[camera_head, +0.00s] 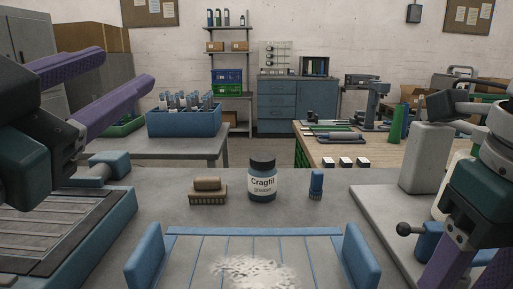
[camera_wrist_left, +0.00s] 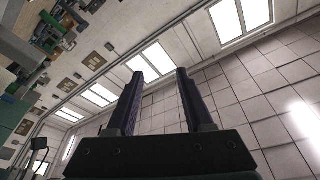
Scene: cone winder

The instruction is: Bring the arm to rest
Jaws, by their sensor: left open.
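My left gripper (camera_head: 125,66) is raised at the left of the head view, its two purple fingers apart with nothing between them. In the left wrist view the fingers (camera_wrist_left: 160,73) point up toward the ceiling, open and empty. My right gripper (camera_head: 468,268) is low at the right edge of the head view, pointing down. Its fingertips are cut off by the frame, so its opening cannot be told.
A grease jar (camera_head: 262,181), a brush (camera_head: 208,191) and a small blue item (camera_head: 316,185) stand on the grey bench. A blue-edged tray (camera_head: 190,262) holds pale fluff (camera_head: 250,272). A blue bin (camera_head: 184,122) stands behind. Machine parts flank both sides.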

